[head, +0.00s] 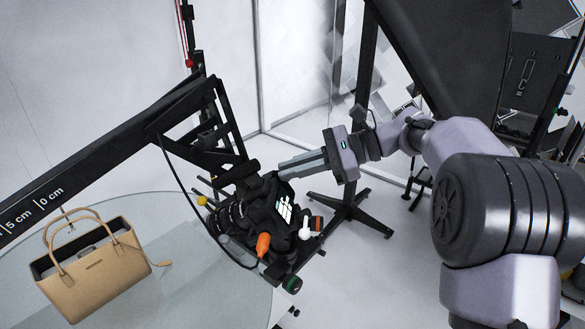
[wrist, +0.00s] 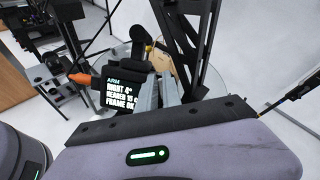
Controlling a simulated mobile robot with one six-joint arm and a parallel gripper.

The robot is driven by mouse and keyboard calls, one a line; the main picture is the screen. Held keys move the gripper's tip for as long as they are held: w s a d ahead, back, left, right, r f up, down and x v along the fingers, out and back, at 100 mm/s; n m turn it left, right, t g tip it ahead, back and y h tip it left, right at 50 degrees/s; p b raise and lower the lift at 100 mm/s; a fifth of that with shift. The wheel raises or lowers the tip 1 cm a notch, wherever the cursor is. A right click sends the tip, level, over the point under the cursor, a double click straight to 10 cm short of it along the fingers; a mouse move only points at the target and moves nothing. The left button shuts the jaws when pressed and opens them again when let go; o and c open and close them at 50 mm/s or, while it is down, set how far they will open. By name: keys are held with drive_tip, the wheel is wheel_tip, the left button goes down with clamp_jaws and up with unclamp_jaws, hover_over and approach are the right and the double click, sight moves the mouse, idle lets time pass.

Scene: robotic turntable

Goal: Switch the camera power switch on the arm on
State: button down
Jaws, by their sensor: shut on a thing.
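The black camera rig (head: 238,215) hangs at the lower end of the black arm (head: 110,135) in the head view. Its small lit screen (head: 285,207) faces my side; in the wrist view the screen (wrist: 121,92) reads "ARM", "RIGHT 4°" and "FRAME OK". My gripper (head: 283,168) reaches in from the right, its grey fingers at the top of the rig beside the screen. In the wrist view my gripper (wrist: 158,90) has its fingers close together, shut on a small part of the rig. The fingers hide that part, and I cannot make out the power switch or its position.
A tan handbag (head: 98,268) stands on the round glass turntable (head: 200,290) at lower left. An orange knob (head: 263,245) and a white knob (head: 305,234) stick out below the screen. A black stand base (head: 350,212) is behind my gripper.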

idle(0.3)
drive_tip(key=c, duration=1.5)
unclamp_jaws()
drive_tip(key=shift+d, duration=0.1)
drive_tip(key=p+v, duration=0.2)
drive_tip(key=v, duration=1.5)
drive_tip(key=shift+w+d, duration=0.1)
drive_tip(key=shift+d, duration=0.05)
